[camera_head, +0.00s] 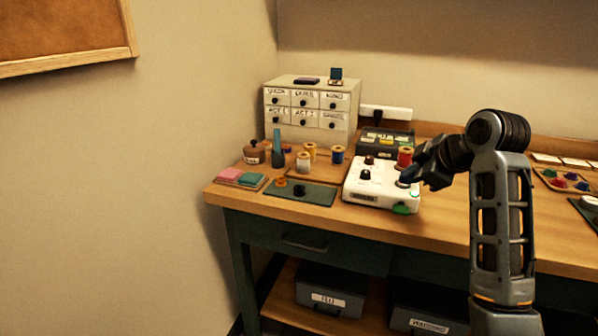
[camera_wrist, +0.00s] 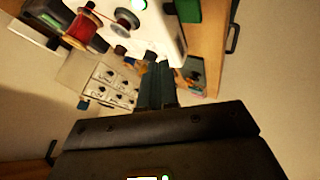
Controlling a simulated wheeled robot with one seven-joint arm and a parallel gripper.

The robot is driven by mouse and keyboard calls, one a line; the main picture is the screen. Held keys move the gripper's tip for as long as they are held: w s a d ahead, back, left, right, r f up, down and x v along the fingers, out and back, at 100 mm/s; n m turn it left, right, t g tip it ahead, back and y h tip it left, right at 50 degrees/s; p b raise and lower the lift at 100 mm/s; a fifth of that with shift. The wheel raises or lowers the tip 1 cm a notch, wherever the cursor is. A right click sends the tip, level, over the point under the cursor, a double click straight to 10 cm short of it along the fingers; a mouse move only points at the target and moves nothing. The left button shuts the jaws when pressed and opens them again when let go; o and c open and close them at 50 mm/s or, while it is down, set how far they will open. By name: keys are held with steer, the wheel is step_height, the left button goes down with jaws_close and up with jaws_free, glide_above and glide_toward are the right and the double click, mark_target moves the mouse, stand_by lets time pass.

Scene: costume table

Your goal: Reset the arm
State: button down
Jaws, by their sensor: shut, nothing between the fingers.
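My arm rises from the lower right in the head view and bends left over the table. My gripper (camera_head: 408,179) is shut and empty, just above the right side of a white device (camera_head: 372,198) with dark knobs and a green part at its front corner. Whether the fingertips touch the device cannot be told. In the wrist view, my gripper (camera_wrist: 158,68) shows as two dark fingers held together, with the white device (camera_wrist: 165,35) beyond them. A red thread spool (camera_head: 405,157) stands behind the fingers; it also shows in the wrist view (camera_wrist: 83,27).
The wooden table (camera_head: 450,225) carries a small labelled drawer cabinet (camera_head: 330,128), several spools, a dark green mat (camera_head: 315,196) and folded cloths (camera_head: 240,178) on the left. A tray of coloured pieces (camera_head: 565,180) lies at the right. The tabletop front of my arm is clear.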

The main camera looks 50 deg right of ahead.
steer(key=w+a+f+m+t, duration=0.2)
steer(key=w+a+f, duration=0.2)
steer(key=a+f, duration=0.4)
steer(key=s+a+f+m+t, duration=0.15)
steer(key=a+f, duration=0.25)
steer(key=a, duration=0.5)
steer(key=s+a+f+m, duration=0.1)
steer(key=s+a+f, duration=0.15)
steer(key=a, duration=0.75)
steer(key=s+a+f+t+y, duration=0.1)
steer(key=s+a, duration=0.7)
steer(key=s, duration=0.1)
steer(key=s+a+r+t+y, duration=0.1)
steer(key=s+a+r, duration=0.1)
steer(key=s, duration=0.4)
steer(key=s+a+r+t+y, duration=0.1)
steer(key=s+a+r+y, duration=0.1)
steer(key=s+r, duration=0.2)
steer(key=shift+s+n, duration=0.35)
steer(key=shift+s, duration=0.9)
steer(key=c, duration=1.8)
jaws_free()
